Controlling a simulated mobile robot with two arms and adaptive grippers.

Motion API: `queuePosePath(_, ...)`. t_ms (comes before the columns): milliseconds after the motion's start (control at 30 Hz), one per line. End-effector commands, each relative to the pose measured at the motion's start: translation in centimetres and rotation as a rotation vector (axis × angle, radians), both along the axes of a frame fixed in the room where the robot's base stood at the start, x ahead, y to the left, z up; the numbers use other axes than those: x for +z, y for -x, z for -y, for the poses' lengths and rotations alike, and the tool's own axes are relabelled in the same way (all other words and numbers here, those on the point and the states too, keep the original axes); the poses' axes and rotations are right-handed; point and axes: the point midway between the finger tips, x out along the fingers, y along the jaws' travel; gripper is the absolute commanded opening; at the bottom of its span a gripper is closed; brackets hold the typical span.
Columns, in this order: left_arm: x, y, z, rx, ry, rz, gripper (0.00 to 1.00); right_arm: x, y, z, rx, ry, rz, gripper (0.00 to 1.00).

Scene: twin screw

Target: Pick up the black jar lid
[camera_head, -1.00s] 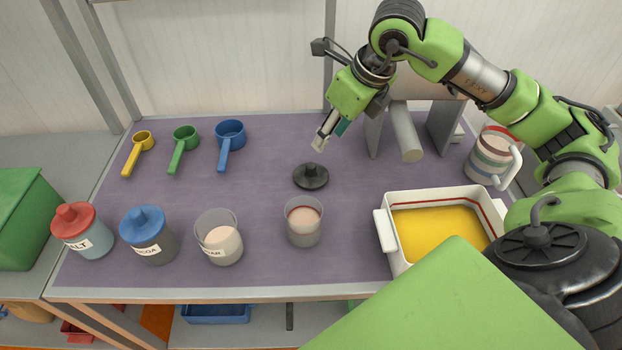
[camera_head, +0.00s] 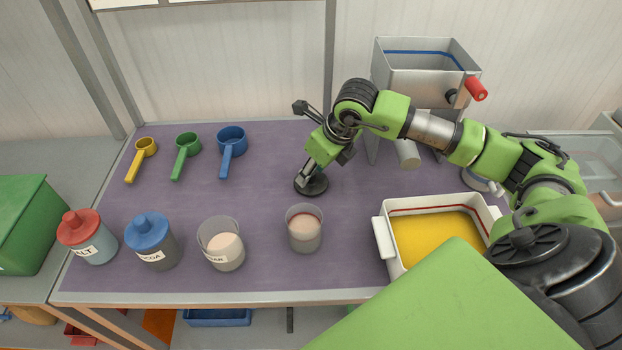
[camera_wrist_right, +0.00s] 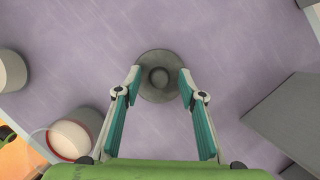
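The black jar lid (camera_head: 312,187) is a dark disc with a round knob, lying flat on the purple mat. In the right wrist view the lid (camera_wrist_right: 158,92) sits between the fingertips. My right gripper (camera_head: 302,180) is down over the lid, coming from above and behind. In the wrist view the right gripper (camera_wrist_right: 159,80) is open, one finger on each side of the knob, apart from it. The lid is partly hidden by the gripper in the head view. My left gripper is not in view.
An open clear jar with pale contents (camera_head: 304,230) stands just in front of the lid. An open sugar jar (camera_head: 222,247), blue-lidded (camera_head: 150,245) and red-lidded (camera_head: 88,240) jars stand left. A white tray (camera_head: 385,235) is right. Scoops (camera_head: 228,150) lie behind left.

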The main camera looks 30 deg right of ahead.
Motion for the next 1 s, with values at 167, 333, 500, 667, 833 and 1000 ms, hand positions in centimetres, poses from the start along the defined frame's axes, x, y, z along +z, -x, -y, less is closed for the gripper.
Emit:
queuePosePath(167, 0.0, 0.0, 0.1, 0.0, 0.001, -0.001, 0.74, 0.0, 0.0, 0.0, 0.0, 0.0, 0.0, 0.37)
queuePosePath(333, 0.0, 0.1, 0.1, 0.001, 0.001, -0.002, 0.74, 0.0, 0.0, 0.0, 0.0, 0.0, 0.0, 0.02)
queuePosePath(500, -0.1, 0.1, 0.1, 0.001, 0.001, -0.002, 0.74, 0.0, 0.0, 0.0, 0.0, 0.0, 0.001, 0.02)
queuePosePath(667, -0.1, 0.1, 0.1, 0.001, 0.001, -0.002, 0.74, 0.1, 0.0, 0.0, 0.0, 0.0, 0.001, 0.02)
queuePosePath(833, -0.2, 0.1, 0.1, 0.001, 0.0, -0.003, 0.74, 1.0, -0.1, 0.0, 0.0, -0.001, 0.004, 0.02)
queuePosePath(1000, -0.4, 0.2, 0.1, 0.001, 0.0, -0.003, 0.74, 3.5, -0.1, -0.1, 0.0, -0.002, 0.007, 0.02)
